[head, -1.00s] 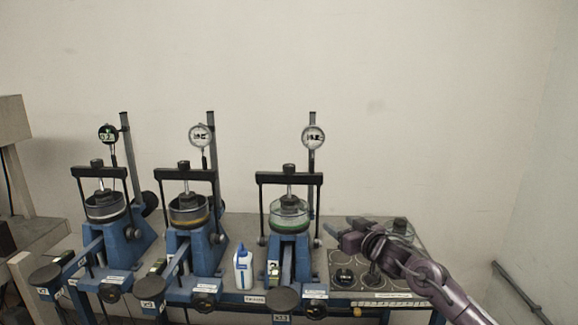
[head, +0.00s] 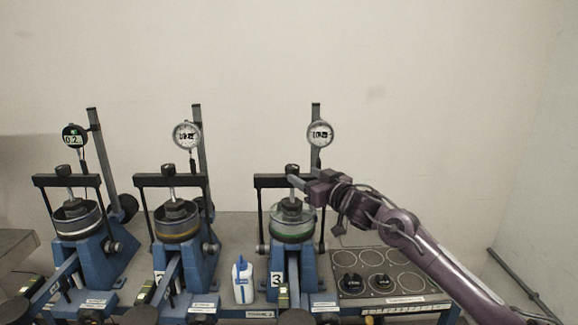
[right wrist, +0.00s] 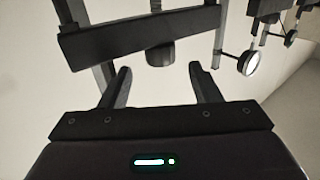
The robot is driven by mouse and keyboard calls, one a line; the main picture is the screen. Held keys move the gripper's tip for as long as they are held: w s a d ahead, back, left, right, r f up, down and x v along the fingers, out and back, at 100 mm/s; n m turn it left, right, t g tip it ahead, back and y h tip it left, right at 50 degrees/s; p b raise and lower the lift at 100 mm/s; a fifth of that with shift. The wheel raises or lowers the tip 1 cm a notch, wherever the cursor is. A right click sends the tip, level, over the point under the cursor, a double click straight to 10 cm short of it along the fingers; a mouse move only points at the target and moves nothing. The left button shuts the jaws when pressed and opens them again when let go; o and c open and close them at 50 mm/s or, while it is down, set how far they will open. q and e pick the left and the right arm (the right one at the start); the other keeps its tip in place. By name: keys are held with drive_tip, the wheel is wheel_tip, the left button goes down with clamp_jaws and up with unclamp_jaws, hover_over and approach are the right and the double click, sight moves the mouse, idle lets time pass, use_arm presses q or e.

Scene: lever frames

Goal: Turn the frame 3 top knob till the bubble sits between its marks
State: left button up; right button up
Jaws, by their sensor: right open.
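Frame 3 (head: 277,254) is the rightmost blue lever frame, with a "3" label on its front. Its black top knob (head: 292,169) stands above the black crossbar (head: 268,181). A small yellow-green level vial (head: 283,296) sits low at its front; its bubble is too small to read. My right gripper (head: 298,182) is at the crossbar, just right of and below the knob. In the right wrist view, the open fingers (right wrist: 160,72) are spread with the knob (right wrist: 160,54) between and beyond their tips, apart from both. My left gripper is not in view.
Two similar frames (head: 178,253) (head: 78,250) stand to the left. Frame 3's dial gauge (head: 320,133) and post rise close behind my gripper. A white bottle (head: 243,282) stands left of frame 3. A panel with round recesses and black weights (head: 351,284) lies right.

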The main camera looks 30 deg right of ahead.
sight(297, 170)
drive_tip(key=w, duration=0.1)
drive_tip(key=w+p, duration=0.1)
drive_tip(key=w, duration=0.1)
drive_tip(key=shift+r, duration=0.35)
drive_tip(key=shift+w+a+f+p, duration=0.15)
drive_tip(key=shift+w+p, duration=0.45)
drive_tip(key=shift+w, duration=0.65)
drive_tip(key=shift+w+f, duration=0.15)
drive_tip(key=shift+w, duration=0.25)
drive_tip(key=shift+c, duration=0.4)
drive_tip(key=c, duration=0.9)
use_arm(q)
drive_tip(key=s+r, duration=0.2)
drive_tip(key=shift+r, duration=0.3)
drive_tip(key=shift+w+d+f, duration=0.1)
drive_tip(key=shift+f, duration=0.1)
use_arm(e)
drive_tip(key=shift+a+f+m+h, duration=0.1)
drive_tip(key=shift+m+h, duration=0.3)
drive_tip(key=shift+h, duration=0.1)
